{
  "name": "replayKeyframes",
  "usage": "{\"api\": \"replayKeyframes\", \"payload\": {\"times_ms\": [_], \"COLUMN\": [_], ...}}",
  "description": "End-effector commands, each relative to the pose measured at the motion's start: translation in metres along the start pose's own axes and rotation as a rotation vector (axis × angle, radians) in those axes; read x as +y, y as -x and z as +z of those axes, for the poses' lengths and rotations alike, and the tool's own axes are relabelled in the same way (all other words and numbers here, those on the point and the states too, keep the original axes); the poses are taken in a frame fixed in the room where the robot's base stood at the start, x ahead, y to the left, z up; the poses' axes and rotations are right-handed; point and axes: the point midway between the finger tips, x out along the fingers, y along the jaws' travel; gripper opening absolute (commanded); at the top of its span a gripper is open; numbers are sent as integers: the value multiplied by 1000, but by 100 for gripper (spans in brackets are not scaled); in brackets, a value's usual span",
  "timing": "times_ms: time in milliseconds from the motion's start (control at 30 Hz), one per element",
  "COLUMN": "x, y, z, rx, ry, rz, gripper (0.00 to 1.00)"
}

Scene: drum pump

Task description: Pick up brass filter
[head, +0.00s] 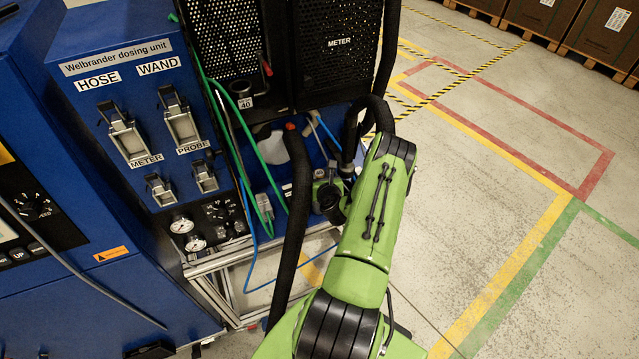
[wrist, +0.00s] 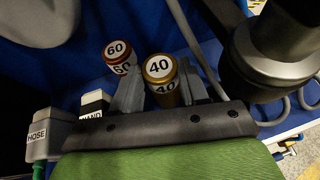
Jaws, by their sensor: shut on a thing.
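The brass filter (wrist: 159,72) stands upright in the wrist view, a small gold cylinder with a white top marked 40. My gripper (wrist: 161,84) has its two grey fingers on either side of it, shut on it. The lower end of the filter is hidden behind my gripper's dark front bar. I cannot tell whether the filter still touches the surface below. In the head view my green arm reaches down to the blue unit, and the gripper's fingertips and the filter are hidden.
A red filter marked 60 (wrist: 117,54) stands close left of the brass one. Grey-topped blocks labelled HOSE (wrist: 40,133) and another label sit at lower left. A large black cylinder (wrist: 270,55) is close on the right. A black hose (head: 296,205) hangs left of my arm.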

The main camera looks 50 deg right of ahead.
Motion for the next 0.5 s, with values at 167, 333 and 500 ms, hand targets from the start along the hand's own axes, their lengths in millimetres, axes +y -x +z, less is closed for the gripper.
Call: {"api": "replayKeyframes", "payload": {"times_ms": [167, 333, 500], "x": [0, 0, -1], "y": [0, 1, 16], "z": [-2, 1, 34], "rx": [5, 4, 0], "ry": [2, 2, 2], "rz": [0, 0, 0], "gripper": [19, 19, 19]}}
